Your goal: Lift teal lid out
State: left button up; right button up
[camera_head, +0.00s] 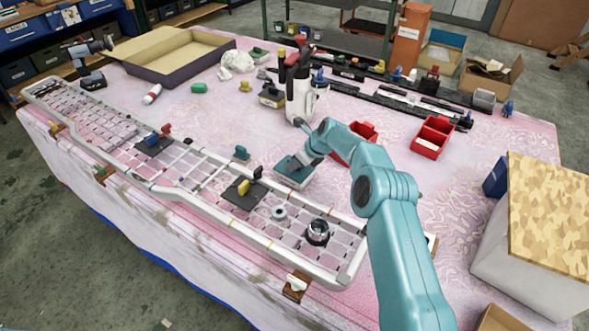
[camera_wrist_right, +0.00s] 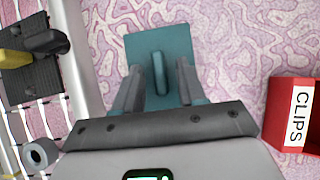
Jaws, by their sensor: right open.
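The teal lid (camera_head: 291,176) is a flat square plate on the patterned tabletop, beside the white frame. In the right wrist view the lid (camera_wrist_right: 143,46) has a raised bar handle (camera_wrist_right: 158,73) along its middle. My right gripper (camera_head: 303,165) is over the lid. In the wrist view its fingers (camera_wrist_right: 157,85) are open on either side of the handle, with gaps showing. My fingers hide part of the lid's near portion. I cannot tell what lies under the lid. My left gripper is not in view.
The white-framed grille (camera_head: 170,192) runs along the table's front edge, with dark blocks and a metal ring cup (camera_head: 317,232) on it. A white bottle-like holder (camera_head: 299,100) stands behind the lid.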

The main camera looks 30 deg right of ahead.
grip_shut()
jog(key=shift+r+p, duration=0.55)
jog(key=shift+r, duration=0.25)
jog(key=shift+r+p, duration=1.25)
jog(key=shift+r, duration=0.45)
